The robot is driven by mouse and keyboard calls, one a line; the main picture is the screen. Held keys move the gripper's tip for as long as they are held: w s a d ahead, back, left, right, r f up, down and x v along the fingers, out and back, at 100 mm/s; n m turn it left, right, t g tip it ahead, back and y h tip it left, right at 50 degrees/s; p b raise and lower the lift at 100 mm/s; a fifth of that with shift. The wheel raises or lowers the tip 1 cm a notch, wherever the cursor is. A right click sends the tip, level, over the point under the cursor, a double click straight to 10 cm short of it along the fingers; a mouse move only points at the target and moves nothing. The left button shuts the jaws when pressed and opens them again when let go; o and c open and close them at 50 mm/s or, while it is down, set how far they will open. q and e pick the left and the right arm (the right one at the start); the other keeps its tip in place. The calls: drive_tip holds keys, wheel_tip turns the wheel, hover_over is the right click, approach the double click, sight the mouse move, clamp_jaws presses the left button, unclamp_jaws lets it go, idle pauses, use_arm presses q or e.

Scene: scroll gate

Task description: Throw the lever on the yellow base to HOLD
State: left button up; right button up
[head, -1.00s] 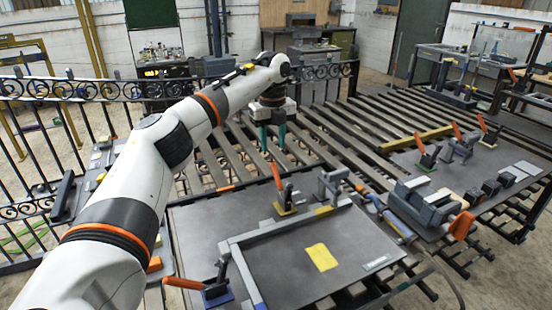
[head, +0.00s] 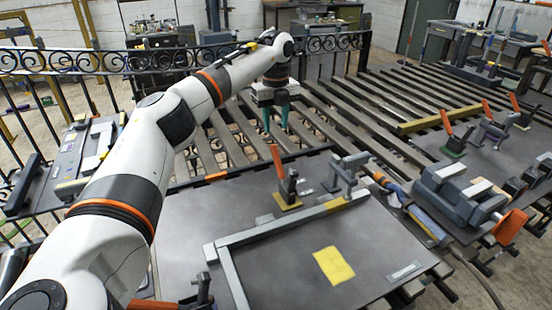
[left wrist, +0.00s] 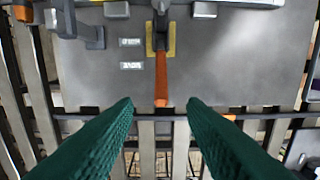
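The lever on the yellow base (head: 288,203) stands on the dark table plate, its orange handle (head: 278,163) tilted up and away from me. In the left wrist view the handle (left wrist: 161,80) points down the picture from the yellow base (left wrist: 171,40). Two small label plates (left wrist: 131,54) lie beside it, their lettering too small to read. My left gripper (head: 276,137) hangs beyond the lever, fingers down. Its green fingers are apart, and in the wrist view the gap (left wrist: 160,104) lines up with the handle's end. Nothing is between them. My right gripper is not in view.
A grey clamp (head: 348,170) stands just right of the lever. A yellow pad (head: 333,266) lies on the plate. Other orange-handled levers, including one on a green base (head: 453,147), stand at the right. Slatted bars (head: 330,115) lie behind, with an iron fence (head: 60,75) at the left.

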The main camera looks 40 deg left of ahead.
sight(275, 152)
use_arm(q)
wheel_tip(275, 152, down, 11)
drive_tip(key=shift+s+f+p, duration=0.15)
drive_tip(key=shift+f+p, duration=0.05)
drive_tip(key=shift+p, duration=0.4)
drive_tip(key=shift+c, duration=0.6)
clamp_jaws()
